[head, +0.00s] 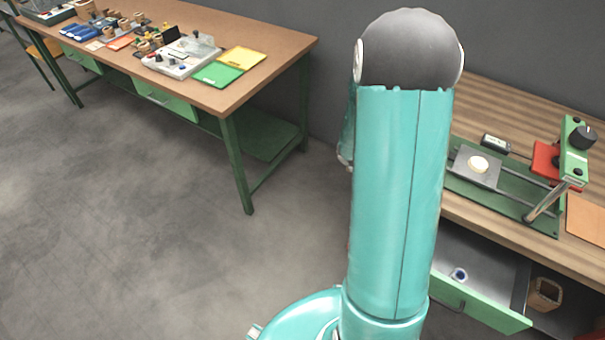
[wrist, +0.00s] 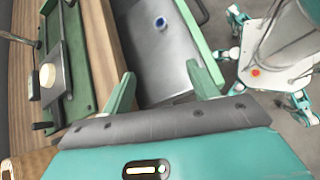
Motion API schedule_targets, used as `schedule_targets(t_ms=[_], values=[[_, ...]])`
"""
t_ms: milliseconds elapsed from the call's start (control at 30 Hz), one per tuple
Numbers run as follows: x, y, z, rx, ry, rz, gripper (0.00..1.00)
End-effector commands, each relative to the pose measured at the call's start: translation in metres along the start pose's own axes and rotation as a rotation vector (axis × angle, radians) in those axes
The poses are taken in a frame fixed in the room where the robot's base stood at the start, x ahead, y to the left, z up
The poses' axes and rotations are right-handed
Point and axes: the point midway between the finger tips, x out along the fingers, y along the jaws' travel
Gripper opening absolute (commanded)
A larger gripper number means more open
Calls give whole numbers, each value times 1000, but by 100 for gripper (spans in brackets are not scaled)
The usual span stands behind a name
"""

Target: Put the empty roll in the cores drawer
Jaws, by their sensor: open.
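A small blue and white ring-shaped piece (head: 459,274), which looks like a roll, lies on the grey floor of an open drawer (head: 482,310) with a green front. The ring also shows in the wrist view (wrist: 161,22), near the top and beyond my fingertips. I cannot read a label on the drawer. My gripper (wrist: 162,85) is open, with its two green fingers wide apart and nothing between them. It is above the near part of the drawer, apart from the ring. In the head view my arm hides the gripper.
A green winding device (head: 515,195) with a cream disc stands on the right bench. A brown hollow block (head: 545,293) sits right of the drawer. A second bench (head: 225,90) at left holds tools and several small parts. The floor between is clear.

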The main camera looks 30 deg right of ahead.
Motion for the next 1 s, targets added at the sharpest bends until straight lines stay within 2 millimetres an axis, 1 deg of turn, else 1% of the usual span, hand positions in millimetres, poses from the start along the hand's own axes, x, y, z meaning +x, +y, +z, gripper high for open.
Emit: schedule_targets(t_ms=[33, 100, 167, 200, 267, 300, 500, 667, 700, 800, 900, 1000], values=[[-23, -2, 4, 37, 56, 4, 60], [-50, -9, 9, 84, 131, -4, 60], [-72, -16, 14, 121, 197, -13, 60], [-87, -21, 17, 145, 242, -20, 60], [-109, -29, 22, 176, 311, -31, 60], [-123, -35, 26, 196, 358, -39, 60], [-188, -69, 50, 275, 602, -97, 60], [-233, -101, 73, 314, 803, -161, 60], [-244, -110, 80, 320, 854, -179, 60], [-268, -131, 98, 327, 980, -229, 60], [-287, -151, 116, 327, 1094, -282, 60], [-300, -166, 129, 323, 1178, -326, 60]])
